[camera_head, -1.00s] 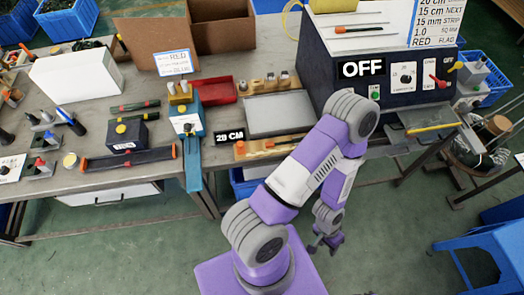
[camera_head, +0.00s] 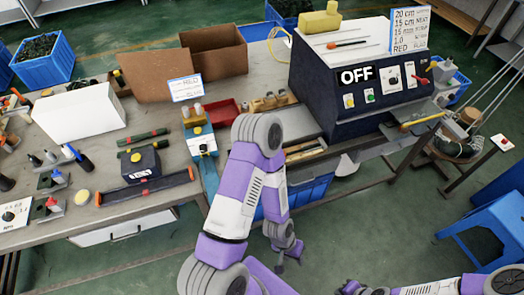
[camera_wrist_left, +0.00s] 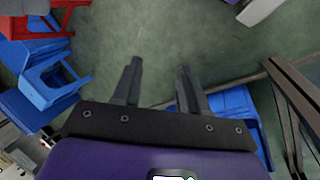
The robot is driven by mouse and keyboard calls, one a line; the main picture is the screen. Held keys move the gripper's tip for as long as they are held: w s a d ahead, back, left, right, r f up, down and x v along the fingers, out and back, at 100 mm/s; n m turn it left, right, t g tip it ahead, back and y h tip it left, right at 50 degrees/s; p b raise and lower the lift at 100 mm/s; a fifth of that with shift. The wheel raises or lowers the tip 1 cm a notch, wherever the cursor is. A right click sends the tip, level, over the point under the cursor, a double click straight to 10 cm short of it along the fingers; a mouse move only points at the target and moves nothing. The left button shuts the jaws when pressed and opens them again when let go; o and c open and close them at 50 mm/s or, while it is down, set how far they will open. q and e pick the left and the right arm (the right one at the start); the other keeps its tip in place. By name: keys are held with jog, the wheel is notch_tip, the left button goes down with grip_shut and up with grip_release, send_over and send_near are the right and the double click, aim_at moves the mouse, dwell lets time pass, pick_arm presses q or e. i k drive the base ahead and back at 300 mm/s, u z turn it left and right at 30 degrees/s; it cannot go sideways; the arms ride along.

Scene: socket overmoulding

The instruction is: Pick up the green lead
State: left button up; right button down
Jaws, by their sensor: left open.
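I cannot make out a green lead for certain in either view. A dark green rod (camera_head: 148,136) lies on the bench left of centre, beyond a black box with a yellow knob; I cannot tell if it is a lead. My left gripper (camera_head: 285,257) hangs in front of the bench, below its edge and over the floor. In the left wrist view its two fingers (camera_wrist_left: 158,75) are apart with nothing between them. My right gripper (camera_head: 356,288) shows only partly at the bottom edge, and its jaws are unclear.
The dark machine (camera_head: 365,85) marked OFF stands at the bench's right. A blue bin (camera_head: 308,190) sits under the bench, beside my left arm. A blue stool (camera_head: 490,225) stands at right. The floor in front (camera_head: 365,225) is clear.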

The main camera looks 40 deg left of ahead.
aim_at(319, 145)
jog(key=u, duration=0.8)
jog(key=i, duration=0.5)
